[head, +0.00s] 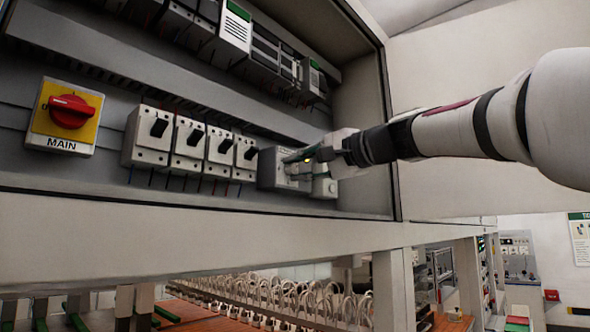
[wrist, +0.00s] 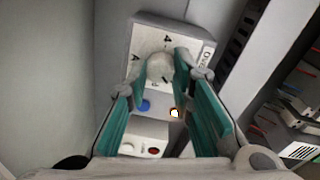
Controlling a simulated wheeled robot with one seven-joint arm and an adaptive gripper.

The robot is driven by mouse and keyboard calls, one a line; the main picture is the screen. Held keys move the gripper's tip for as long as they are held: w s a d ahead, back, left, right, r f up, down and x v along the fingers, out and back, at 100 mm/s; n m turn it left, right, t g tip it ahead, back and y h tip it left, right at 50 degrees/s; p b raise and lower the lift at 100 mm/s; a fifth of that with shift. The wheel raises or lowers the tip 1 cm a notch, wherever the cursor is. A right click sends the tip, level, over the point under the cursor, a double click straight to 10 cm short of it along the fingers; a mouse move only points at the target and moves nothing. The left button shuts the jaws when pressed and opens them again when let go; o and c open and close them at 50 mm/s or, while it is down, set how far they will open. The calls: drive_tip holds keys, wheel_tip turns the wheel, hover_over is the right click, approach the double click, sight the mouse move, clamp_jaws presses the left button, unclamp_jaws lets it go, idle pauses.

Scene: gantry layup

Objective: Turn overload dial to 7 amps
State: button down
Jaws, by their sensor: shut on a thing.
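The overload relay (wrist: 190,40) is a light grey box with a round pale dial (wrist: 160,67) on its face, shown in the wrist view. A "4" and an "A" are legible near the dial; other markings are partly hidden by my fingers. I cannot read the dial's setting with certainty. My gripper (wrist: 164,72) has its green fingers on both sides of the dial and is shut on it. In the head view, my gripper (head: 305,157) reaches in from the right and hides most of the relay's face (head: 268,170).
A blue button (wrist: 143,105) sits below the dial. A box with a red button (wrist: 153,150) lies below that. In the head view, several breakers (head: 188,143) and a red main switch (head: 70,111) stand left. The cabinet side wall (head: 362,130) is close on the right.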

idle(0.3)
drive_tip(key=c, duration=1.4)
unclamp_jaws()
drive_tip(key=v, duration=1.2)
drive_tip(key=shift+s, duration=0.1)
drive_tip(key=s+f+n+g+h+b, duration=0.1)
drive_tip(key=s+f+g+h, duration=0.2)
drive_tip(key=f, duration=0.9)
drive_tip(key=s+f+n+g+h+b, duration=0.1)
drive_tip(key=s+f+h, duration=0.3)
drive_tip(key=f, duration=0.7)
drive_tip(key=s+d+f+n+g+h, duration=0.1)
drive_tip(key=s+f, duration=0.3)
drive_tip(key=f, duration=0.4)
drive_tip(key=s+d+f+n+g+h, duration=0.1)
drive_tip(key=s+d+f+n+h, duration=0.1)
drive_tip(key=s+f, duration=0.3)
drive_tip(key=s+d+f+n+g+h, duration=0.1)
drive_tip(key=s+f, duration=0.4)
drive_tip(key=f, duration=0.6)
drive_tip(key=shift+d+n+h+b, duration=0.4)
drive_tip(key=shift+d+h+b, duration=0.1)
drive_tip(key=shift+d, duration=0.55)
